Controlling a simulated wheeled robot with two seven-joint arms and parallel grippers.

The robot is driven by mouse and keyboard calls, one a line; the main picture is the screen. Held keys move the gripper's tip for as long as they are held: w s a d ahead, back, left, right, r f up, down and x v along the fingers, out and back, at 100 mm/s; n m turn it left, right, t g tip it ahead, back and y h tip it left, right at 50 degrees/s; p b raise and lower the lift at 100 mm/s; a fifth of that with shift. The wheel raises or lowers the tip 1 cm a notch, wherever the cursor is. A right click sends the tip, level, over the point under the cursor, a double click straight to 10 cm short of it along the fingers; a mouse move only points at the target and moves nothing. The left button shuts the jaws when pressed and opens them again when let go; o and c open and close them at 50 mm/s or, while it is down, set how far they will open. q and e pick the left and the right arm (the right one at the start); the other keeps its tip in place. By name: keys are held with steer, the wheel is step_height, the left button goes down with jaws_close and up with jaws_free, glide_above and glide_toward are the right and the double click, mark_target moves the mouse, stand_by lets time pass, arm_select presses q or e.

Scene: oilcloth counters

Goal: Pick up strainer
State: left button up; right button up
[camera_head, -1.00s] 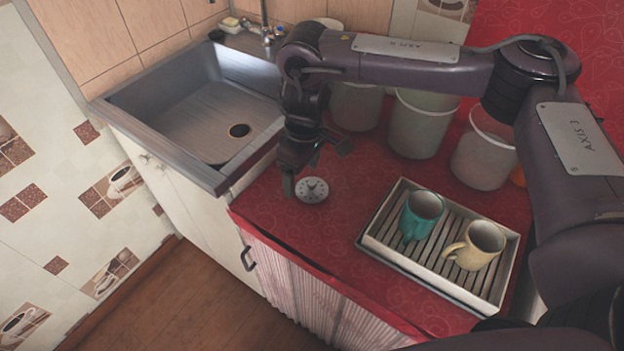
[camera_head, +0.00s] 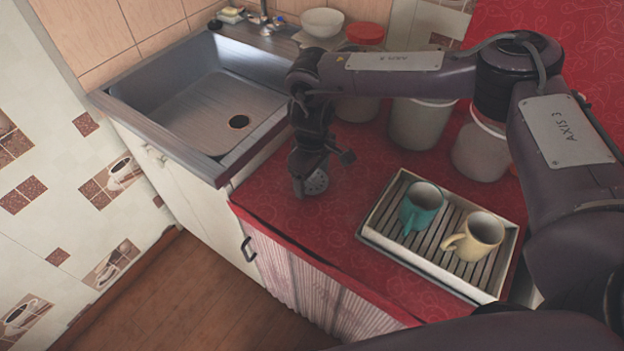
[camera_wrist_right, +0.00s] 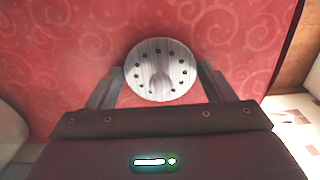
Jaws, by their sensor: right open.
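The strainer (camera_head: 317,181) is a small round metal disc with a ring of holes, lying on the red counter near its front edge. It also shows in the right wrist view (camera_wrist_right: 160,69), in front of and partly between the two fingers. My right gripper (camera_head: 306,190) is low over it, and its fingers hide part of the strainer in the head view. In the right wrist view my right gripper (camera_wrist_right: 158,82) is open, one finger on each side of the strainer, with nothing held. My left gripper is not in view.
A slatted tray (camera_head: 375,237) holds a teal mug (camera_head: 421,206) and a cream mug (camera_head: 478,236) to the right. Several white containers (camera_head: 420,124) stand behind. A metal sink (camera_head: 200,110) is at the left, with a white bowl (camera_head: 323,22) beyond it. Bare red counter lies between the gripper and tray.

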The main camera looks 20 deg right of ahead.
steer(key=c, duration=0.6)
steer(key=shift+r, duration=0.1)
steer(key=shift+r, duration=0.6)
step_height(320, 180, up, 19)
steer(key=shift+f+p, duration=0.2)
steer(key=shift+p, duration=0.75)
